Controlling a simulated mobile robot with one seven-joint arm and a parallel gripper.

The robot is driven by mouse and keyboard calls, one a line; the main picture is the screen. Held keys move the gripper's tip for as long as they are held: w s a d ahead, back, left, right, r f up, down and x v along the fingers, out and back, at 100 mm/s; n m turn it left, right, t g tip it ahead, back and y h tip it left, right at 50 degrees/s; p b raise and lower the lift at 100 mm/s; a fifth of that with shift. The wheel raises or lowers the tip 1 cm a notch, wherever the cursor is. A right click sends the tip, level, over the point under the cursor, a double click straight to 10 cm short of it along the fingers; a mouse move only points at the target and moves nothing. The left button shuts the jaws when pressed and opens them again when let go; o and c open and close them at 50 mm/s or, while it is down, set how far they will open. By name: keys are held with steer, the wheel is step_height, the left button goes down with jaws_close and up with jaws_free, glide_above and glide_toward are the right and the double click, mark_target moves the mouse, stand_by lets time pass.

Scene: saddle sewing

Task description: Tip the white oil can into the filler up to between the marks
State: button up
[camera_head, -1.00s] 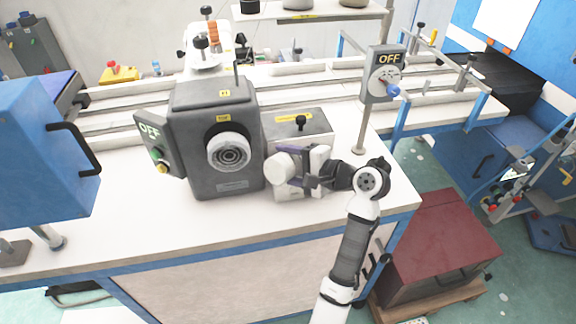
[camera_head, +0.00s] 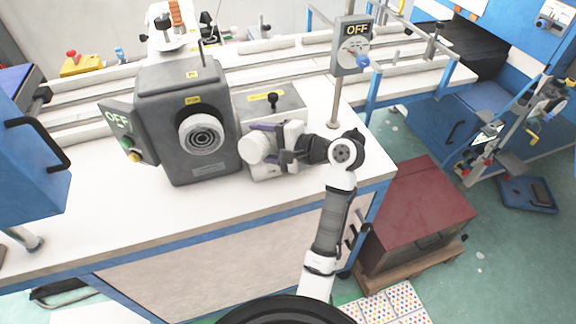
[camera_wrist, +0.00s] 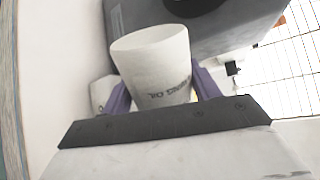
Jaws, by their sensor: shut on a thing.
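The white oil can (camera_head: 254,150) is held in my gripper (camera_head: 273,147), in front of the beige box with a black knob. It lies tilted far over, its round end facing left. In the wrist view the can (camera_wrist: 155,65) sits between purple fingers, and its dark lettering, partly "OIL", reads upside down. I cannot see whether oil flows. The filler and its marks cannot be made out for sure. A black knob (camera_head: 272,99) stands on top of the beige box (camera_head: 295,101), which my gripper and the can partly hide.
The dark grey machine (camera_head: 165,110) with a round dial stands close left of the can. An OFF switch box (camera_head: 351,45) stands on a post to the right. The white bench top (camera_head: 120,220) is clear in front. A dark red cabinet (camera_head: 415,215) stands right of the bench.

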stand_by(0.5)
steer(key=shift+s+f+n+t+b, duration=0.25)
steer(key=shift+f+n+b, duration=0.3)
steer(key=shift+n+b, duration=0.55)
steer(key=shift+b, duration=0.5)
steer(key=shift+r, duration=0.1)
steer(key=shift+t+h, duration=0.25)
steer(key=shift+h, duration=0.05)
steer(key=shift+d+f+n+b, duration=0.1)
steer(key=shift+f+n+b, duration=0.45)
steer(key=shift+b, duration=0.3)
steer(key=shift+w+f+n+t+b, duration=0.15)
steer(key=shift+n+t+b, duration=0.25)
steer(key=shift+n+b, duration=0.35)
steer(key=shift+r+b, duration=0.2)
steer(key=shift+b, duration=0.1)
